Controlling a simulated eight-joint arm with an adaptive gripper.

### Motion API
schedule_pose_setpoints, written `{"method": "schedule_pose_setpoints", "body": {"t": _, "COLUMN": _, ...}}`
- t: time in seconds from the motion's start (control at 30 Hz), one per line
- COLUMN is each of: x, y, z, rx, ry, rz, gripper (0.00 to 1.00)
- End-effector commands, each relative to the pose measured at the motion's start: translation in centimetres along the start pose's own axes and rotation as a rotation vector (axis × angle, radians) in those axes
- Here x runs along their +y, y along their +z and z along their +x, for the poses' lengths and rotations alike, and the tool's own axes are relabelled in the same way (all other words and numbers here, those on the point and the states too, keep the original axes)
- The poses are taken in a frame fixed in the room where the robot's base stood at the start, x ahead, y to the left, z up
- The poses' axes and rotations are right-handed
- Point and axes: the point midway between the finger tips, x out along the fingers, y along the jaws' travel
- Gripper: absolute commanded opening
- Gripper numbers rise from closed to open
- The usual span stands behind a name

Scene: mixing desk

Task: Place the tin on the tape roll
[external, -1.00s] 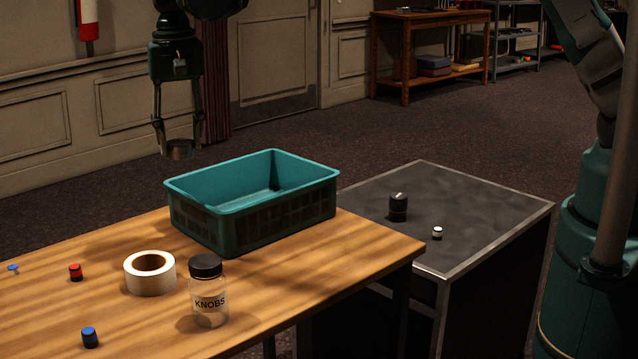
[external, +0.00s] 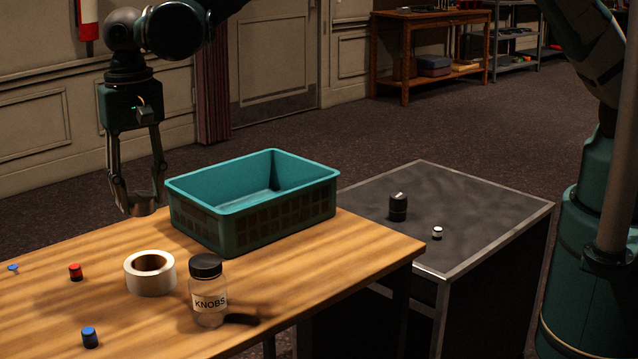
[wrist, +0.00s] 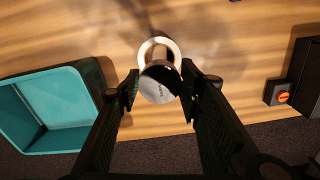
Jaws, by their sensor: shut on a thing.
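My gripper (external: 143,207) is shut on the tin (external: 142,206), a small round metal tin held between the fingertips. It hangs above the wooden table, behind and above the white tape roll (external: 151,274). The tape roll lies flat on the table with its hole facing up. The tin is apart from the roll.
A teal crate (external: 250,221) stands right of my gripper. A clear jar labelled KNOBS (external: 209,306) stands close right of the roll. Red (external: 75,272) and blue (external: 90,338) knobs are to its left. A dark side table (external: 470,205) holds two knobs.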

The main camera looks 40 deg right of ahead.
Motion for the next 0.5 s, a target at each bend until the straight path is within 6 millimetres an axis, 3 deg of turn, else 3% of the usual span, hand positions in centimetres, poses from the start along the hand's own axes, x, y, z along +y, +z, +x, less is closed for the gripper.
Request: {"method": "schedule_pose_setpoints", "body": {"t": 0.5, "x": 0.05, "y": -0.05, "z": 0.97, "rx": 0.000, "ry": 0.000, "rz": 0.001, "gripper": 0.24}}
